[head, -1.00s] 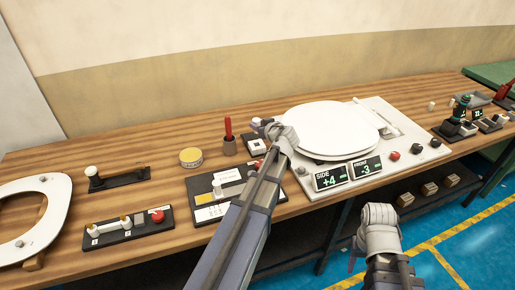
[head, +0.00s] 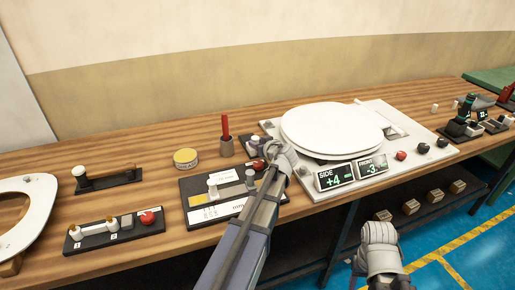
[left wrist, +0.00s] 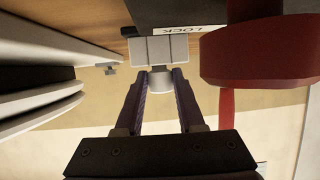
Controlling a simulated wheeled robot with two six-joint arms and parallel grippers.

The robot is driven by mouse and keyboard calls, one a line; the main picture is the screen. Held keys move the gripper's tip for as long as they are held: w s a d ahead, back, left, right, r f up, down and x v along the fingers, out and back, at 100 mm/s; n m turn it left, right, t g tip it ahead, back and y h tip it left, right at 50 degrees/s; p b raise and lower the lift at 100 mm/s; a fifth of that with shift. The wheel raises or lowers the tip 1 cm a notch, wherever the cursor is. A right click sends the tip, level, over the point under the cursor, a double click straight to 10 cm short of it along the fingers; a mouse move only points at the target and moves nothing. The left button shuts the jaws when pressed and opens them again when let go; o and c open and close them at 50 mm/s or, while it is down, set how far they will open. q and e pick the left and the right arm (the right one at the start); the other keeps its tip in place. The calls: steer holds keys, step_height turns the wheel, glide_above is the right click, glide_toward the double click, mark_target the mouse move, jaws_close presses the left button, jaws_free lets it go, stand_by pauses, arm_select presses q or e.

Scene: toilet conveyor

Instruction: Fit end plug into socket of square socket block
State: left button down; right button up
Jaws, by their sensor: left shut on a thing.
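My left gripper (left wrist: 160,85) is shut on a short white cylindrical plug (left wrist: 160,80) in the left wrist view. The plug's far end meets a wide pale grey block (left wrist: 160,50), in line with it. I cannot tell whether the plug is inside a socket there or only against the block. In the head view my left wrist hides the fingertips and the plug, beside the black fixture left of the white toilet seat (head: 330,125). My right wrist shows low right, off the bench; its fingers do not show.
A red knob (left wrist: 262,50) stands close beside the grey block, by a LOCK label. A red stick in a holder (head: 226,135), a yellow-topped tin (head: 186,158) and black fixtures (head: 115,230) stand left. The display panel (head: 350,172) is close right of my left wrist.

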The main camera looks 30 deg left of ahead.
arm_select(q)
steer(key=shift+r, duration=0.1)
steer(key=c, duration=1)
jaws_free()
steer(key=shift+f, duration=0.25)
steer(key=o, duration=0.5)
steer(key=shift+r, duration=0.1)
steer(key=shift+r, duration=0.2)
steer(key=p+v, duration=0.4)
steer(key=v, duration=0.6)
steer(key=shift+s+d, duration=0.2)
steer(key=shift+p+v, duration=0.35)
steer(key=shift+v, duration=0.4)
steer(key=shift+f, duration=0.1)
